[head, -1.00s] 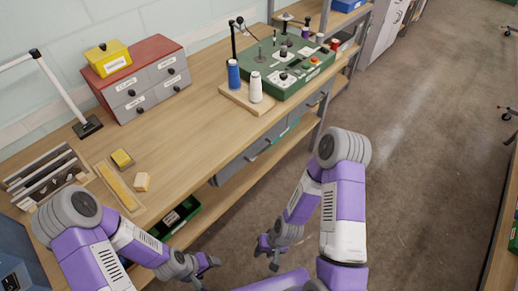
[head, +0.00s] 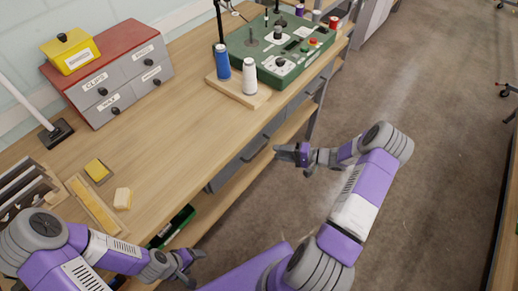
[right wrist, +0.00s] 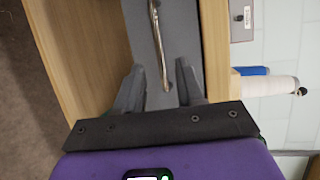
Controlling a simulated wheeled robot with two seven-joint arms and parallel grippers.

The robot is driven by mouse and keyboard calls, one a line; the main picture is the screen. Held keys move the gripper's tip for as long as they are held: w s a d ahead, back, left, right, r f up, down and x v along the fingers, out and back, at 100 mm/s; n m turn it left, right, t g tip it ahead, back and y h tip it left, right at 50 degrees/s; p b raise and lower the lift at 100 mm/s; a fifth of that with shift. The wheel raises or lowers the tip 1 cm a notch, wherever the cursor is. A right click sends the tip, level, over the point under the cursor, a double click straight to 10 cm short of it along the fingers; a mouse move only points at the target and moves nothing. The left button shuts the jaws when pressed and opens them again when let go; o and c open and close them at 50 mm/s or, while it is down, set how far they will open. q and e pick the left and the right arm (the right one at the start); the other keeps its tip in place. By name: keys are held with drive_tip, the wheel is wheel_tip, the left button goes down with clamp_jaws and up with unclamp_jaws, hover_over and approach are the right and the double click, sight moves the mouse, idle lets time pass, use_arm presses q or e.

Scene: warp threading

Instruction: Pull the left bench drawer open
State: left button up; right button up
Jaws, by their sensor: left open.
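The left bench drawer (head: 228,172) is a grey front under the bench top, with a bar handle (head: 255,148). It looks shut. In the right wrist view the grey drawer front (right wrist: 140,22) runs up the middle, with its metal handle (right wrist: 158,40) along it. My right gripper (head: 284,152) is in front of the drawer, close to the handle. In the right wrist view its two fingers (right wrist: 158,72) are apart, with the handle's lower end between them; contact cannot be told. My left gripper (head: 192,266) is open and empty, low beside the bench's front edge.
On the bench top (head: 165,165) are a grey and red drawer box (head: 115,85), blue and white spools (head: 250,76) and a green machine (head: 280,50). A green bin (head: 175,228) sits on the shelf below. The floor (head: 430,150) at right is clear.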

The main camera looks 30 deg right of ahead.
drive_tip(key=x, duration=0.7)
drive_tip(key=shift+b, duration=0.4)
drive_tip(key=shift+s, duration=0.15)
clamp_jaws()
